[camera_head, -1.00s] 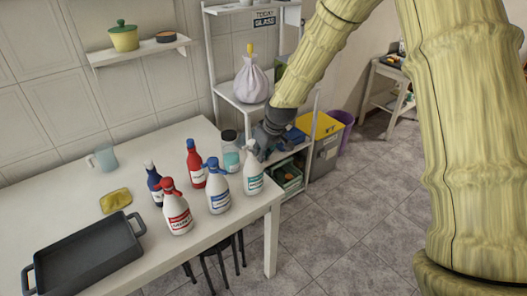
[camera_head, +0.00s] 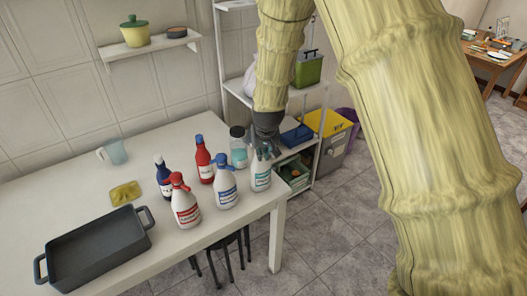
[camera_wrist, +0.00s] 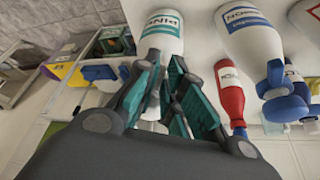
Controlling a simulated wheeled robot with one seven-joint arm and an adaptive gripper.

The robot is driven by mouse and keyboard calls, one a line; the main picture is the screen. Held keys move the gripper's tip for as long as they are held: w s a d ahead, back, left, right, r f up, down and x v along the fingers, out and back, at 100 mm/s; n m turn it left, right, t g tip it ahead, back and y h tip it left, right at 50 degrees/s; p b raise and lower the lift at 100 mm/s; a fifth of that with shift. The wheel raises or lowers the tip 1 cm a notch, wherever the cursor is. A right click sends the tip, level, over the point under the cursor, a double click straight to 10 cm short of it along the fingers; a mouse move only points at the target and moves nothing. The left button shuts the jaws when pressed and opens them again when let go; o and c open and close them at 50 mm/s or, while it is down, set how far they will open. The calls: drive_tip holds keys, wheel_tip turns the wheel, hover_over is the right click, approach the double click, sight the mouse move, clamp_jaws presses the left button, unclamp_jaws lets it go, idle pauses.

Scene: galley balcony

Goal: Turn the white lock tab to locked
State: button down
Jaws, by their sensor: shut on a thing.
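The white bottle with a teal label (camera_head: 261,178) stands at the table's right end, last in the group of bottles. My gripper (camera_head: 266,152) points down over its top, with the fingers shut on the bottle's white top. In the wrist view the same bottle (camera_wrist: 163,32) rises past the teal-padded fingers (camera_wrist: 168,88). A bit of white shows between the fingers. The lock tab itself is hidden by the fingers, and I cannot tell which way it is turned.
A blue-capped white bottle (camera_head: 224,185), a red-capped white bottle (camera_head: 184,205), a red bottle (camera_head: 204,165) and a dark blue bottle (camera_head: 163,178) stand close to the left. A dark tray (camera_head: 95,250) lies at front left.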

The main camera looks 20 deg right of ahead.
idle(0.4)
drive_tip(key=c, duration=1.5)
unclamp_jaws()
drive_tip(key=shift+r, duration=0.1)
drive_tip(key=v, duration=1.1)
drive_tip(key=shift+s+r, duration=0.15)
drive_tip(key=shift+r, duration=0.2)
